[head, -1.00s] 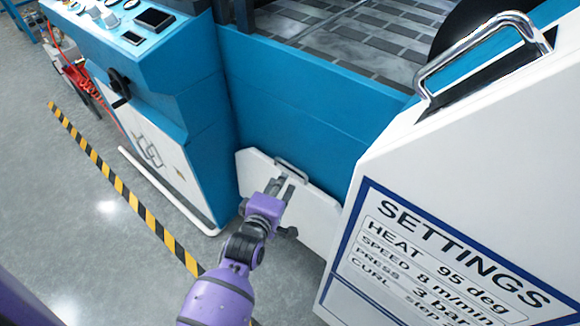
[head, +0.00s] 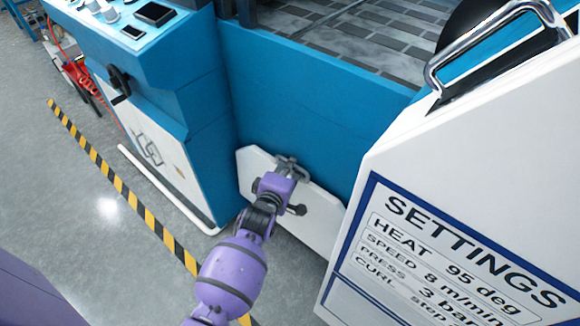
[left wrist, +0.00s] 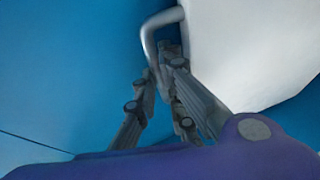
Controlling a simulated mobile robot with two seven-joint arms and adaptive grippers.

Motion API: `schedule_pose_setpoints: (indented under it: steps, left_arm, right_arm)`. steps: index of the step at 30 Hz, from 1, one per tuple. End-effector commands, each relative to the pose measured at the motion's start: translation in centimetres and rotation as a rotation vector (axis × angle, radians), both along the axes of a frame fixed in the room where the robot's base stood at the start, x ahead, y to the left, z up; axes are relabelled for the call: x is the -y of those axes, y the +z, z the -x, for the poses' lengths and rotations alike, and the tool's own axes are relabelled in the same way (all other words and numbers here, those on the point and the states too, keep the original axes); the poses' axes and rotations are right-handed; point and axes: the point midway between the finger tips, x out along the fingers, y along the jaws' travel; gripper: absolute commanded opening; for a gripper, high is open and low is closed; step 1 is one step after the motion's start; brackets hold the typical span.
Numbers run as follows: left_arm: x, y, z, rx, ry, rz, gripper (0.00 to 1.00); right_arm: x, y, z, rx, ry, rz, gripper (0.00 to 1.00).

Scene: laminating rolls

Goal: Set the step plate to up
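The step plate (head: 322,217) is a white panel with cut corners, low against the blue machine front in the head view. It leans back close to upright. Its small metal handle (head: 286,159) is near its upper edge. My purple left arm reaches down to it, and the left gripper (head: 289,169) is at the handle. In the left wrist view the grey handle (left wrist: 148,36) runs down between the converging fingertips (left wrist: 160,72), which look shut on it. The plate is the white surface (left wrist: 240,50) at the right there. The gripper hides part of the plate. My right gripper is not in view.
A white panel with a SETTINGS sign (head: 450,260) and a chrome handle (head: 480,40) stands close at the right. A blue and white control cabinet (head: 150,120) stands at the left. Striped floor tape (head: 120,185) crosses the open floor.

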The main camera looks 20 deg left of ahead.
Motion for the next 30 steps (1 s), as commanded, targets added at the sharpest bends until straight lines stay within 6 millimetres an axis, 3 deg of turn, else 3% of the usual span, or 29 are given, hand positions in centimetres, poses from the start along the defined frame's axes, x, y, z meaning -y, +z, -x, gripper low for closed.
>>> schedule_pose_setpoints:
  steps: [11, 18, 26, 27, 30]
  left_arm:
    - [0.0, 0.1, 0.0, 0.002, -0.001, -0.001, 0.00]
    - [-0.6, 0.2, 1.8, 0.001, -0.001, -0.002, 0.00]
    - [-0.7, -0.2, 2.0, 0.000, -0.001, -0.003, 0.00]
    - [-0.7, -0.2, 2.0, 0.000, -0.001, -0.003, 0.13]
    - [-0.7, -0.2, 2.0, 0.000, -0.001, -0.002, 0.17]
  right_arm:
    - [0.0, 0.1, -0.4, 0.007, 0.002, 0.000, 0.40]
    - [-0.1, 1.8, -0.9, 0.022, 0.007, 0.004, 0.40]
    - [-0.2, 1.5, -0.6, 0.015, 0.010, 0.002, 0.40]
    - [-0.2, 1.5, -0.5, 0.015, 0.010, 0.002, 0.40]
    - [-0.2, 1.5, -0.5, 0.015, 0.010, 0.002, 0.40]
